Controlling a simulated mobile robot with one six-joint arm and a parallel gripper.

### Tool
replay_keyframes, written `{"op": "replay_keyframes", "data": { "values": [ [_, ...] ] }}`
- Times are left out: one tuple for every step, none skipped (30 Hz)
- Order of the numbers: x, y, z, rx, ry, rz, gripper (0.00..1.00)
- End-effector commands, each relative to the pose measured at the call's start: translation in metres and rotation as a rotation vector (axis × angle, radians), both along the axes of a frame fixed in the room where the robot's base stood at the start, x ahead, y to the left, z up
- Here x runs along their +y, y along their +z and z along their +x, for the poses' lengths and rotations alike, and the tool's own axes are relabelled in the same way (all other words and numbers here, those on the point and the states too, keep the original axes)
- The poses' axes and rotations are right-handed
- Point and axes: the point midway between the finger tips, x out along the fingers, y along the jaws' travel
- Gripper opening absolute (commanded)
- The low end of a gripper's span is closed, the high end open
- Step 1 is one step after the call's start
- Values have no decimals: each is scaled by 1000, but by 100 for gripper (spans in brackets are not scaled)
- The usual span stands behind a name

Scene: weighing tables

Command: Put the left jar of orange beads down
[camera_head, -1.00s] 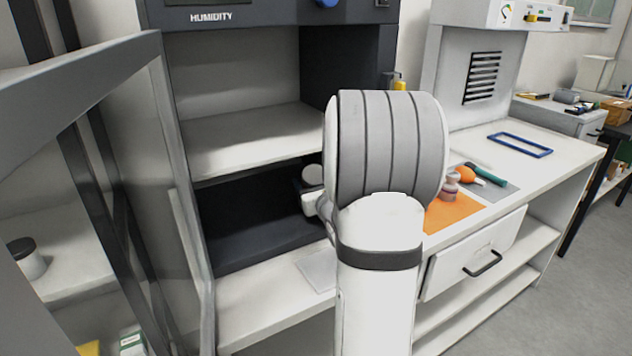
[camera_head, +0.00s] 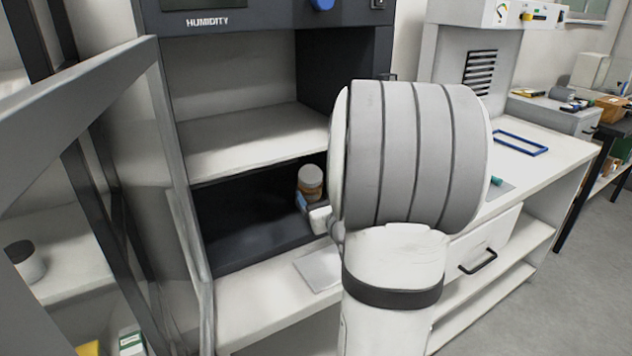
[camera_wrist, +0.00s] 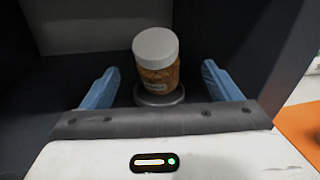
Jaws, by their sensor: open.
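The jar of orange beads (camera_wrist: 158,76), with a white lid, stands upright on a small round grey base (camera_wrist: 160,99) in the wrist view. In the head view the jar (camera_head: 311,183) is in the dark lower compartment of the humidity cabinet (camera_head: 230,24). My gripper (camera_wrist: 160,72) is open. Its blue fingers stand on either side of the jar with a visible gap at each. In the head view only part of my gripper (camera_head: 302,202) shows, just in front of the jar; my arm hides the rest.
The cabinet's glass door (camera_head: 150,170) stands open on the left. A pale shelf (camera_head: 250,140) lies above the compartment. A flat grey plate (camera_head: 318,270) lies on the bench in front. A dark-lidded jar (camera_head: 27,262) is at far left. An orange mat (camera_wrist: 300,125) is at right.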

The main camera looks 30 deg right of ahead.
Motion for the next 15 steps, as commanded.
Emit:
{"op": "replay_keyframes", "data": {
  "values": [
    [3,0,-12,0,-4,0,84],
    [4,-2,-16,-3,-3,-2,84],
    [5,-3,-19,-3,-2,-2,84],
    [5,-3,-22,-4,-2,-1,84],
    [6,-2,-25,-4,-1,-2,84],
    [7,-2,-28,-4,0,-2,84],
    [8,-2,-30,-4,-1,-2,84],
    [8,-2,-32,-3,-1,-1,84],
    [9,-2,-34,-2,-1,-1,84],
    [9,-2,-35,-1,-1,0,84],
    [9,-1,-36,-1,-1,0,84],
    [10,-1,-37,-1,0,-1,84],
    [10,-1,-37,0,1,0,84],
    [10,0,-37,0,1,0,84],
    [10,0,-37,1,2,0,84]
  ]
}}
